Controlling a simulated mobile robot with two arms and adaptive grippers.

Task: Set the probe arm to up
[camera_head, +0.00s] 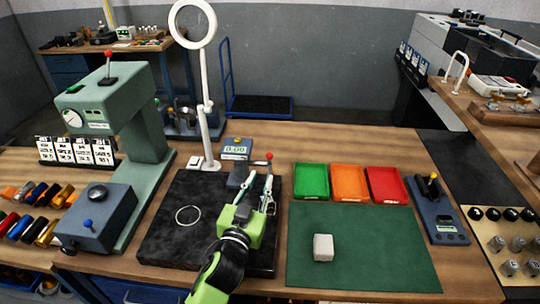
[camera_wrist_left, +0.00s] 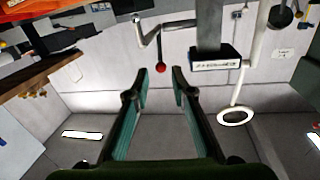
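A thin dark lever with a red ball (camera_head: 269,157), which looks like the probe arm, stands nearly upright at the dark gauge block (camera_head: 240,176) on the black plate. In the left wrist view its red ball (camera_wrist_left: 160,68) shows between and just beyond my fingertips, with clear space on both sides. That view is upside down, so the ball end points up. My left gripper (camera_head: 257,185) is open and empty, in front of the gauge. It partly hides the gauge in the head view. My right gripper is not in view.
A ring lamp (camera_head: 193,22) stands behind the plate, near a small display (camera_head: 236,149). A green press (camera_head: 115,110) stands left. Green, orange and red trays (camera_head: 347,199) and a green mat (camera_head: 380,265) with a pale block (camera_head: 323,247) lie right.

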